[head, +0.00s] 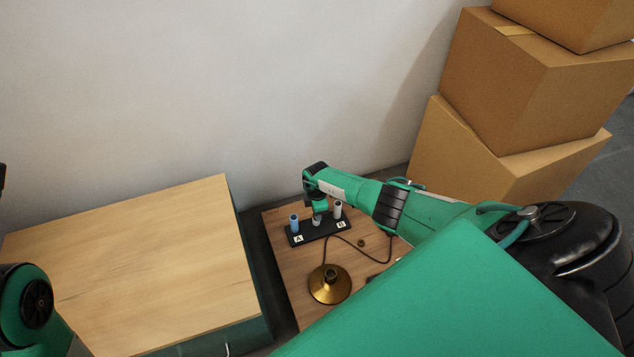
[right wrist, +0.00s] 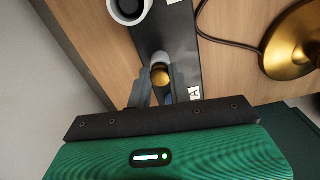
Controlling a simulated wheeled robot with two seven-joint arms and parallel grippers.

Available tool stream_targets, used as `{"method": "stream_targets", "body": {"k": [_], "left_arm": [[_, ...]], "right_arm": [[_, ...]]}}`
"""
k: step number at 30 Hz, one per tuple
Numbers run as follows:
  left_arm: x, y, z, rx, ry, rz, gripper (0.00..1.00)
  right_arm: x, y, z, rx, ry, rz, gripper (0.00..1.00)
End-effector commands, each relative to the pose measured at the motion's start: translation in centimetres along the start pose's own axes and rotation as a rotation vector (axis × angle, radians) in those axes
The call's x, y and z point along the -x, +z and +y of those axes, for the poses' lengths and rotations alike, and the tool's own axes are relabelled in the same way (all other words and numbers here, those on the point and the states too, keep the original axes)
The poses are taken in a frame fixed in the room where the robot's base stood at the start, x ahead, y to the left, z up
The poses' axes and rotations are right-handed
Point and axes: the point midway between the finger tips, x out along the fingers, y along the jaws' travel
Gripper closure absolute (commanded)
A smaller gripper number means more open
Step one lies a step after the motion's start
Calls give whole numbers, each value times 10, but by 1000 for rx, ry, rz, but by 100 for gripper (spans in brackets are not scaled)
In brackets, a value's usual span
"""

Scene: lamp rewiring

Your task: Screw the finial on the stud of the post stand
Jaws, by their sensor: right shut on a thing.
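The post stand (head: 305,238) is a black bar with tags A and B on the wooden table. It carries a blue post (head: 294,222), a grey middle post (head: 316,221) and a pale post (head: 338,210). My right gripper (head: 319,206) is over the middle post, pointing down. In the right wrist view its jaws (right wrist: 158,88) are shut on the finial, a small gold ball (right wrist: 160,77). The finial lines up with the middle post; I cannot tell whether it touches the stud. The jaws partly hide the stand. My left gripper is out of view.
A brass lamp base (head: 330,287) with a dark cord (head: 362,253) stands in front of the stand. A small brass piece (head: 361,243) lies to its right. A light wooden box top (head: 140,265) is at left. Cardboard boxes (head: 510,90) stand at right.

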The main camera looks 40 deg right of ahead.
Motion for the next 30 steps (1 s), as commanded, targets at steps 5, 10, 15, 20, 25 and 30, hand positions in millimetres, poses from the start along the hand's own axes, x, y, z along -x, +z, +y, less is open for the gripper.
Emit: {"method": "stream_targets", "body": {"k": [5, 10, 15, 20, 25, 30], "left_arm": [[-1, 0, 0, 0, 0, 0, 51], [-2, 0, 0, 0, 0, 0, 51], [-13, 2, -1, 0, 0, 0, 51], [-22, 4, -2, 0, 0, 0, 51], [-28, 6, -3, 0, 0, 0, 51], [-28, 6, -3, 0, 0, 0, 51]], "right_arm": [[1, 0, 1, -29, 1, 1, 100], [1, 0, 1, -31, 1, 1, 100], [4, -1, 0, -175, 0, 1, 100], [4, -2, 0, -401, 1, 1, 100], [2, -2, -1, -624, 2, 1, 100], [0, -1, -1, -724, 2, 1, 100]]}}
